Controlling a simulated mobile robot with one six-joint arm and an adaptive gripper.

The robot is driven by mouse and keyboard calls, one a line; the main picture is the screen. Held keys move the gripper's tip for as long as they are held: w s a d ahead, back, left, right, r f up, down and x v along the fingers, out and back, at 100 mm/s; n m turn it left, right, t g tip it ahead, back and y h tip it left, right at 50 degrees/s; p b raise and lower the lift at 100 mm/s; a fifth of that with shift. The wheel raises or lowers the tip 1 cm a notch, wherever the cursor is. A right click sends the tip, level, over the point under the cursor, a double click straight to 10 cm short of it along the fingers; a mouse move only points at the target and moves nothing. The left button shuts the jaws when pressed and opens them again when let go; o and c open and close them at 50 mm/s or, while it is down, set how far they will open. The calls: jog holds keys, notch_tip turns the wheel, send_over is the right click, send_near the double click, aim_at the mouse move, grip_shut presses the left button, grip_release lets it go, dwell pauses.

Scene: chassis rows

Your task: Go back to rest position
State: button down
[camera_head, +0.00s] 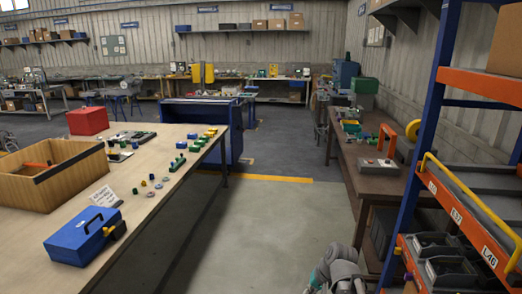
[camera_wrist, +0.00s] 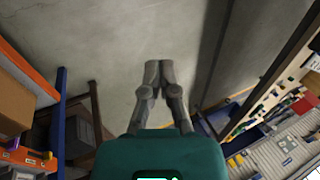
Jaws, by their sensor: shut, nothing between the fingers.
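My gripper (camera_wrist: 159,72) shows in the wrist view with its two grey fingers together and nothing between them. Behind the fingertips is bare concrete floor, with no object touching them. In the head view a grey and teal part of my arm (camera_head: 338,268) shows at the bottom, right of the middle. It is near the foot of the shelf rack. My fingertips cannot be made out in the head view.
A rack with blue posts (camera_head: 437,90) and orange beams stands close at the right. A dark workbench (camera_head: 352,175) runs along the right wall. A wooden table (camera_head: 150,212) with a blue toolbox (camera_head: 82,236) stands at the left. The floor (camera_head: 270,220) between is clear.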

jog(key=shift+s+d+f+n+g+h, duration=0.25)
jog(key=shift+s+d+n+h, duration=0.15)
jog(key=shift+s+h, duration=0.3)
jog(key=shift+s+d+f+n+g+h, duration=0.15)
jog(key=shift+s+d+n+g+h, duration=0.25)
jog(key=shift+s+h, duration=0.3)
jog(key=shift+s+d+f+n+g+h, duration=0.2)
jog(key=shift+s+d+n+h, duration=0.1)
jog(key=shift+s+d+h, duration=0.4)
jog(key=shift+w+a, duration=0.1)
jog(key=shift+a, duration=0.15)
